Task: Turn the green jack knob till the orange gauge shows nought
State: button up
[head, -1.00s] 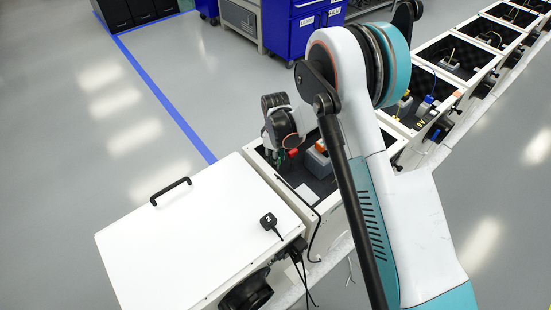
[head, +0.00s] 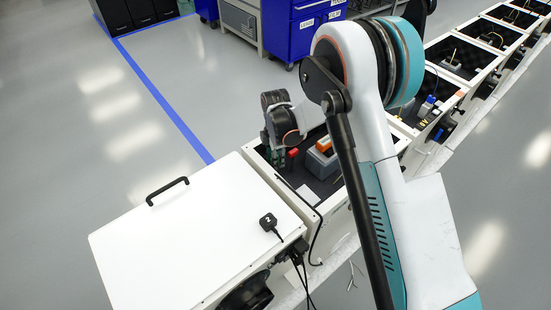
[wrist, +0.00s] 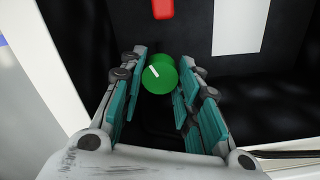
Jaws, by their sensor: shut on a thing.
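The green jack knob (wrist: 160,75) shows in the wrist view as a round green cap with a short white mark pointing up and left. My gripper (wrist: 160,82) has its teal finger pads on both sides of the knob and is shut on it. In the head view my gripper (head: 277,156) reaches down into the open cabinet box. The knob is hard to make out there. An orange part (head: 324,143) sits on a grey block in the same box. I cannot tell whether it is the gauge, and no reading shows.
A red part (wrist: 162,8) and a white sheet (wrist: 240,25) lie beyond the knob. A closed white lid with a black handle (head: 167,191) stands at the left. The box's white wall (wrist: 45,60) is close on the left. More open boxes run to the upper right.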

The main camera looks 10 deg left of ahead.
jog(key=shift+n, duration=0.5)
jog(key=o, duration=1.1)
jog(key=shift+c, duration=0.2)
notch_tip(320, 180, up, 12)
jog(key=shift+d+r, duration=0.1)
